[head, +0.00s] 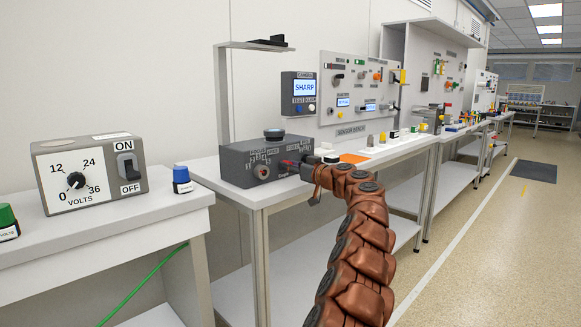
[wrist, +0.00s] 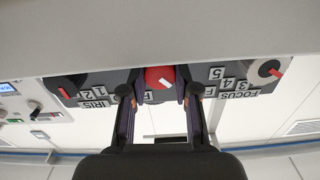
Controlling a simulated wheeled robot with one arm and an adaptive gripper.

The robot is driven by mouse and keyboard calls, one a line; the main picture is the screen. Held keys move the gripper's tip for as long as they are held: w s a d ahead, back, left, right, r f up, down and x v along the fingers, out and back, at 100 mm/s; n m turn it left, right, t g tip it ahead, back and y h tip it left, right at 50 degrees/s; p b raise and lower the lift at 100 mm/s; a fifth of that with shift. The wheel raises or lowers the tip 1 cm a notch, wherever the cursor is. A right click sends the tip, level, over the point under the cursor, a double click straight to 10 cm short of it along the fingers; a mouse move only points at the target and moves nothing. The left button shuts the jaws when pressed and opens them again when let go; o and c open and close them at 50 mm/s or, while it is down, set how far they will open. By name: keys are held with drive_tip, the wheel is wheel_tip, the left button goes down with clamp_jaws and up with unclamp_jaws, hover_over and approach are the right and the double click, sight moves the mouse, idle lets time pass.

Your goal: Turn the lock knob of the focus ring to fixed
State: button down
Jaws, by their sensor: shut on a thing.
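The grey camera box (head: 235,173) stands on the white bench, with labels and knobs on its front. The focus ring knob (head: 262,171) shows on that front; in the wrist view it is the pale knob (wrist: 264,67) with a red pointer at upper right, beside the FOCUS label and numbers. The red lock knob (wrist: 154,73) with a white mark sits between the focus and iris knobs. My gripper (wrist: 159,91) is shut on the red knob, one finger on each side. Its label is mostly hidden by my fingers. In the head view my gripper (head: 306,173) reaches the box's right part.
A screen (head: 304,88) above the box reads SHARP. The iris knob (wrist: 66,88) is close on the left in the wrist view. A voltage box (head: 90,175) and blue-capped block (head: 182,180) stand on the left bench. The aisle floor (head: 470,240) is clear.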

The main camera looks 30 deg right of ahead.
drive_tip(key=m+p, duration=0.1)
drive_tip(key=m, duration=0.2)
drive_tip(key=shift+r+m, duration=0.1)
drive_tip(key=shift+m, duration=0.3)
drive_tip(key=m+p, duration=0.2)
drive_tip(key=m, duration=0.2)
drive_tip(key=shift+d+m+p, duration=0.1)
drive_tip(key=shift+m+p, duration=0.2)
drive_tip(key=shift+m, duration=0.1)
drive_tip(key=m+p, duration=0.3)
drive_tip(key=m, duration=0.2)
drive_tip(key=shift+f+m+p, duration=0.2)
drive_tip(key=shift+m+p, duration=1.15)
drive_tip(key=shift+m, duration=0.55)
drive_tip(key=c, duration=0.9)
unclamp_jaws()
drive_tip(key=shift+o, duration=0.2)
